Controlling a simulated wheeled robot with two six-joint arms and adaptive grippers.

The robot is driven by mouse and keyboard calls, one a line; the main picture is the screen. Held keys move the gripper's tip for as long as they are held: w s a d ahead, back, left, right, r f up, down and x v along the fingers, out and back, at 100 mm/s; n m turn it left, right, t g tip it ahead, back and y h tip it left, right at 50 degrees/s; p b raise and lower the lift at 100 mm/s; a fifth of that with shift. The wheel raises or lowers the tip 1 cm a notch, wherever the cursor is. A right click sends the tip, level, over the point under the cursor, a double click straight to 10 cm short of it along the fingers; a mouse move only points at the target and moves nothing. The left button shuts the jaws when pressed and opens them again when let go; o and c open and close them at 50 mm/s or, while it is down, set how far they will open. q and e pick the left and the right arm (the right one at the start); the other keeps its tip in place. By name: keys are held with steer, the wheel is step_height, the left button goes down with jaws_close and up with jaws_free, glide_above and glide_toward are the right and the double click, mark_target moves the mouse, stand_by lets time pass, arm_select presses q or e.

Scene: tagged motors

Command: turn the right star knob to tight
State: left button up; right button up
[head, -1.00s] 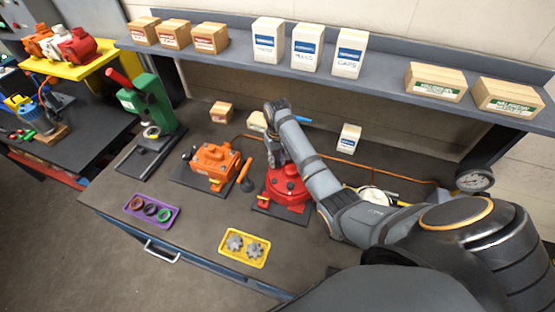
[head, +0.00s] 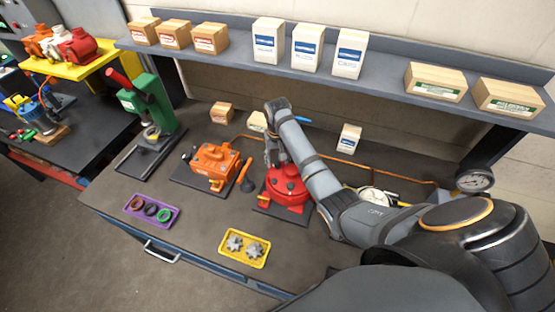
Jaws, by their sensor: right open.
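A red motor (head: 287,186) stands on a dark base plate on the bench, with small dark parts on its top. An orange motor (head: 214,162) stands on a plate to its left. I cannot clearly make out a star knob on either; any on the red motor's far side is hidden by my right arm. My right gripper (head: 271,160) points down just above and behind the red motor's left side. It is open, small and partly blurred in with the arm, and I cannot tell if it touches anything. My left gripper is not in view.
An orange-handled tool (head: 245,172) stands between the motors. A yellow tray (head: 230,254) with grey star-shaped parts and a purple tray (head: 170,222) with rings lie in front. A green press (head: 148,105) stands left. A shelf (head: 385,85) with boxes runs above the back.

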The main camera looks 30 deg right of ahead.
mark_target(278, 163)
step_height(278, 163, up, 8)
steer(key=shift+f, duration=0.25)
stand_by(0.4)
